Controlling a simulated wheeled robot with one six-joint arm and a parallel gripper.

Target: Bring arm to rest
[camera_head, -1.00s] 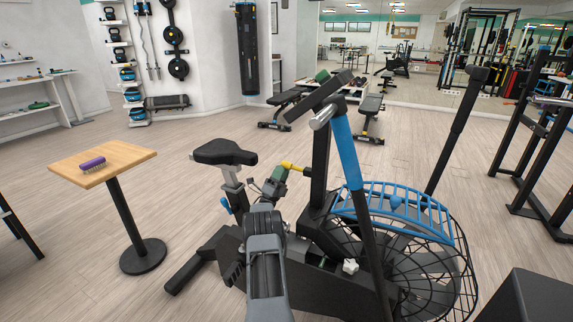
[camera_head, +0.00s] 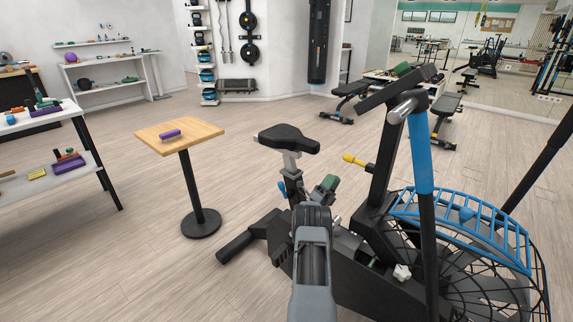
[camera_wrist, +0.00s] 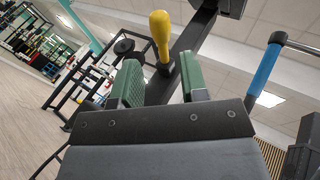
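My arm (camera_head: 312,262) reaches forward from the bottom centre of the head view. My gripper (camera_head: 328,184) shows there as a small green-tipped end beside the exercise bike (camera_head: 365,225). In the wrist view its two green fingers (camera_wrist: 160,82) stand apart with nothing held between them. The bike's yellow knob (camera_head: 353,160) is close to the gripper, up and right of it in the head view. In the wrist view the knob (camera_wrist: 160,30) shows beyond the fingers, in line with the gap.
The bike's seat (camera_head: 289,138), blue-sleeved handle (camera_head: 420,155) and caged fan wheel (camera_head: 470,250) crowd the arm. A small wooden table (camera_head: 195,134) with a purple brush (camera_head: 170,134) stands to the left. A white shelf table (camera_head: 45,170) is further left. Open floor lies between them.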

